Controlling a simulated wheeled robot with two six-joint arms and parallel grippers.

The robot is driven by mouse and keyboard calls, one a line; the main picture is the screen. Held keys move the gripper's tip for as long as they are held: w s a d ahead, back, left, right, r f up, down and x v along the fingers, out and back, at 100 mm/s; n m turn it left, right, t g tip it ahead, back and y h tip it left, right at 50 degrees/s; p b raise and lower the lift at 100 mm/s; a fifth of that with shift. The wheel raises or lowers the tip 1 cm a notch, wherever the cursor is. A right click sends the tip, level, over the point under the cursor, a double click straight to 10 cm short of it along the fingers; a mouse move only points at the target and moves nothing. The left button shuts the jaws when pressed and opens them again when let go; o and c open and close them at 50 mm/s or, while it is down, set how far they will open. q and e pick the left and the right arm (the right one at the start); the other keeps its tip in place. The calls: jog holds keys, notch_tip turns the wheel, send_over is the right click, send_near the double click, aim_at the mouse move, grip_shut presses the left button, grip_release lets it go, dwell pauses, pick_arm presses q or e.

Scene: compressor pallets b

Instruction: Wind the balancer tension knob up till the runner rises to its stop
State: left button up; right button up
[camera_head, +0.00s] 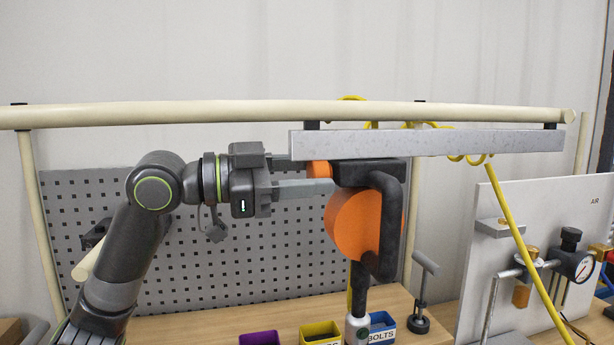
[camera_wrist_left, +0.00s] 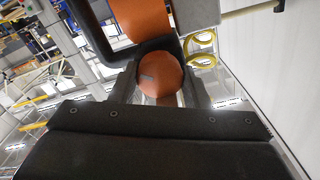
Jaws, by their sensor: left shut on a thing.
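The orange tension knob (camera_head: 319,169) sticks out to the left of the balancer's dark top housing (camera_head: 370,171), just under the grey rail (camera_head: 430,142). My left gripper (camera_head: 316,174) reaches in from the left, shut on the knob, one finger above and one below it. In the left wrist view the knob (camera_wrist_left: 158,74) sits between both fingers, its rounded end with a small grey mark facing the camera. The balancer's orange drum (camera_head: 352,224) hangs below the housing beside a thick black handle-like tube (camera_head: 391,230). I cannot tell which part is the runner. My right gripper is not in view.
A cream tube (camera_head: 200,113) runs above the rail. A perforated grey panel (camera_head: 240,250) stands behind. Purple, yellow and blue bins (camera_head: 319,333) sit on the bench below.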

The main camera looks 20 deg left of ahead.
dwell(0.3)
pick_arm(q)
jog(key=o, duration=1)
jog(key=shift+s+a+f+b, duration=0.15)
jog(key=shift+s+a+b, duration=0.05)
jog(key=shift+a+b, duration=0.25)
jog(key=shift+b+v, duration=5.85)
jog(key=shift+v, duration=2.4)
